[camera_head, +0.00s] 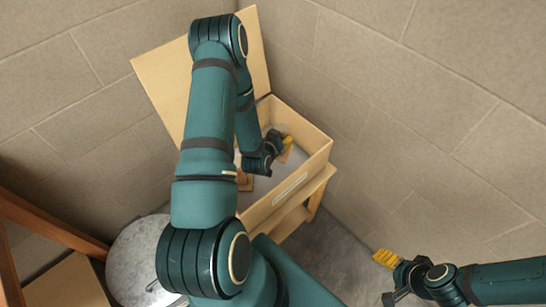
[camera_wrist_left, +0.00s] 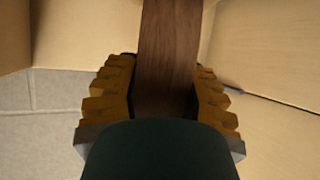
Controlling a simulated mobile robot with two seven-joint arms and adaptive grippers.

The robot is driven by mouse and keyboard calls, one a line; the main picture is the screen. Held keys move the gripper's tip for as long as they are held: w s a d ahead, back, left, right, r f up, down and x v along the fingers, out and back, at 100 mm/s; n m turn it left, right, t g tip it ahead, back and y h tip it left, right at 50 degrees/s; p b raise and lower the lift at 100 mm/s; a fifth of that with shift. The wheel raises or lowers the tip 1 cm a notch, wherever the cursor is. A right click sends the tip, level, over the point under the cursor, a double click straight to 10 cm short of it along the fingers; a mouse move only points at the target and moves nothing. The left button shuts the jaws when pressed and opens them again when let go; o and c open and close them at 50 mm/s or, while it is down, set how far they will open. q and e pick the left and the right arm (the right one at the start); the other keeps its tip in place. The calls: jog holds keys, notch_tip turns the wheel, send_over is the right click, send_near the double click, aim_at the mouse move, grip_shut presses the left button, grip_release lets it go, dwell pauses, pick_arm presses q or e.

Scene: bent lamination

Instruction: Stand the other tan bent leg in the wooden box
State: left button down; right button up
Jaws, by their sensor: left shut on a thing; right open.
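The wooden box (camera_head: 312,162) stands open, with its lid tilted up behind it. My left gripper (camera_head: 284,146) is inside the box near its far right wall. In the left wrist view, its ribbed yellow fingers (camera_wrist_left: 165,85) are shut on a brown wood-grain strip, the bent leg (camera_wrist_left: 170,45). Its lower end and bend are hidden there. A small tan wooden piece (camera_head: 246,182) shows in the box beside my arm, partly covered; I cannot tell its full shape. My right gripper (camera_head: 386,278) is open and empty, outside the box at the lower right.
The box rests on a wooden stand (camera_head: 314,198) in a corner of block walls. The raised lid (camera_head: 165,82) is behind my left arm. A round grey metal top (camera_head: 130,262) and a wooden panel (camera_head: 68,285) are at lower left. Grey floor is free right of the box.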

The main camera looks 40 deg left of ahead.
aim_at(282, 159)
pick_arm(q)
notch_tip(282, 159, down, 6)
jog(key=shift+f+b, duration=0.15)
jog(key=shift+b, duration=0.55)
jog(key=shift+f, duration=0.1)
jog(key=c, duration=0.6)
grip_release()
